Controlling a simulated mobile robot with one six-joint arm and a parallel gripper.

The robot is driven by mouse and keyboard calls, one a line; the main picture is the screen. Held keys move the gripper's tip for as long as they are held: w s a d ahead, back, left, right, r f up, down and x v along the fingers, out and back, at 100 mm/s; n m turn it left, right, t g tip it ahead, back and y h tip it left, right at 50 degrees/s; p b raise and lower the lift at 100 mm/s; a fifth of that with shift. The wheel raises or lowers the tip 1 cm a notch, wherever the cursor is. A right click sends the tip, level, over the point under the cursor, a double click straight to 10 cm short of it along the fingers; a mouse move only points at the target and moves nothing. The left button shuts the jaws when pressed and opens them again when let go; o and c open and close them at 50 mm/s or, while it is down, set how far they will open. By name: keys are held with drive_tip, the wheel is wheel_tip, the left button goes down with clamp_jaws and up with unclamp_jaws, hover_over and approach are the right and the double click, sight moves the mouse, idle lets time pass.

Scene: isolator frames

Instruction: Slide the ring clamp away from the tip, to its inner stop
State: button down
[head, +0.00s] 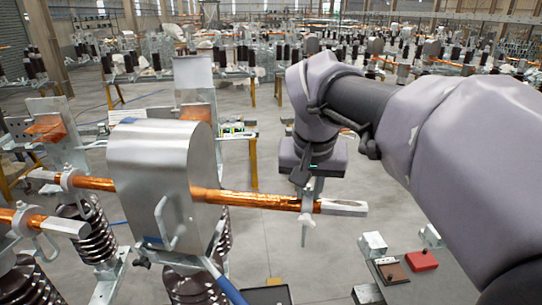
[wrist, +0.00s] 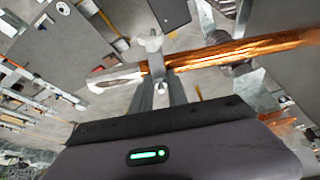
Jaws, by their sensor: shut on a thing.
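A copper rod (head: 255,200) runs right from a silver housing (head: 150,165) to a flat silver tip (head: 345,207). The ring clamp (head: 307,218) is a pale grey ring around the rod close to the tip, with its lower part hanging below the rod. My gripper (head: 308,200) comes down from above and is shut on the clamp. In the wrist view the clamp (wrist: 150,43) shows just beyond my gripper (wrist: 160,85), with the tip (wrist: 112,80) at left and the copper rod (wrist: 235,52) at right. The fingers partly hide the ring.
A curved metal handle (head: 165,225) stands out from the housing's near face. Other copper rods with ring clamps (head: 68,180) are at the left, above ribbed dark insulators (head: 92,235). A red block (head: 422,260) and small metal blocks sit on a grey surface at lower right.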

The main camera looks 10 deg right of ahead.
sight(293, 197)
drive_tip(key=shift+w+a, duration=0.2)
drive_tip(key=shift+a, duration=0.6)
drive_tip(key=shift+w+a, duration=0.2)
drive_tip(key=shift+a, duration=0.55)
drive_tip(key=c, duration=1.3)
unclamp_jaws()
drive_tip(key=shift+d, duration=0.15)
drive_tip(key=p+v, duration=0.3)
drive_tip(key=v, duration=1.4)
drive_tip(key=shift+s+r, duration=0.15)
drive_tip(key=shift+s, duration=0.05)
